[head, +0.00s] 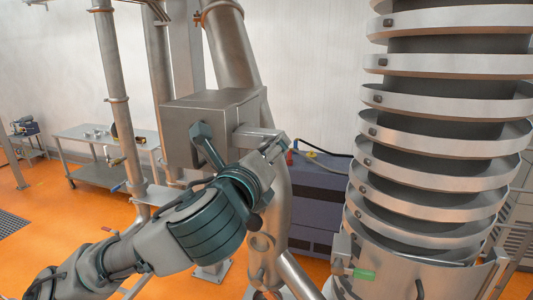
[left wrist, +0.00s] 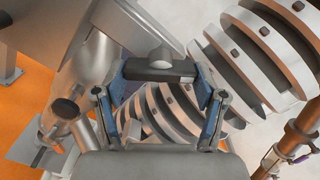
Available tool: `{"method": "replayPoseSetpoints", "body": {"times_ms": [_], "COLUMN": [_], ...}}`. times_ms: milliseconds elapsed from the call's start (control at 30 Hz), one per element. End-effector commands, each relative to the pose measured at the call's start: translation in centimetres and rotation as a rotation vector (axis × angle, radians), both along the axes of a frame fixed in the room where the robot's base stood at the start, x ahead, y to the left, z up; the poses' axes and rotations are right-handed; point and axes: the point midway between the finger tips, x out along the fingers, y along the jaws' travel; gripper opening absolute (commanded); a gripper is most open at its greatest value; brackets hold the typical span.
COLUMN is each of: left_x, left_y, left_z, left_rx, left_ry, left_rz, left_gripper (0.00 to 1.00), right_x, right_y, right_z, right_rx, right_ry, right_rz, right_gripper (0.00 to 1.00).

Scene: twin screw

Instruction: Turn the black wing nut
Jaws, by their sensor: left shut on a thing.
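The black wing nut (left wrist: 150,75) shows in the left wrist view as a dark bar below a round grey stem. My left gripper (left wrist: 162,76) has its two blue-and-grey fingers at the two ends of this bar and is shut on it. In the head view my left gripper (head: 240,139) reaches up from the lower left to the front of a grey metal box (head: 212,105). The wing nut is not clearly made out there. My right gripper is in neither view.
A tall stack of metal spiral bands (head: 445,150) stands at the right. A thick pipe (head: 230,45) rises behind the box, with a thinner post (head: 112,80) to its left. A purple-grey cabinet (head: 320,195) stands behind. A metal table (head: 95,135) is far left.

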Motion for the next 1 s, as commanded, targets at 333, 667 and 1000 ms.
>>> {"method": "replayPoseSetpoints", "body": {"times_ms": [333, 667, 1000], "left_x": [0.1, -0.1, -5.9], "left_y": [-0.2, 0.0, 1.8], "left_z": [-0.5, -0.1, -0.1], "left_rx": [0.004, 0.000, 0.001], "left_ry": [0.012, 0.005, 0.001], "left_rz": [-0.002, -0.002, -0.003], "left_gripper": [0.96, 0.96, 0.96], "right_x": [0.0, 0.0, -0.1], "right_y": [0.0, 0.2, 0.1], "right_z": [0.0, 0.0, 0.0], "right_rx": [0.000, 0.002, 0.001], "right_ry": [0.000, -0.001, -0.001], "right_rz": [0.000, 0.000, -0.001], "right_gripper": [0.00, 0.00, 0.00]}}
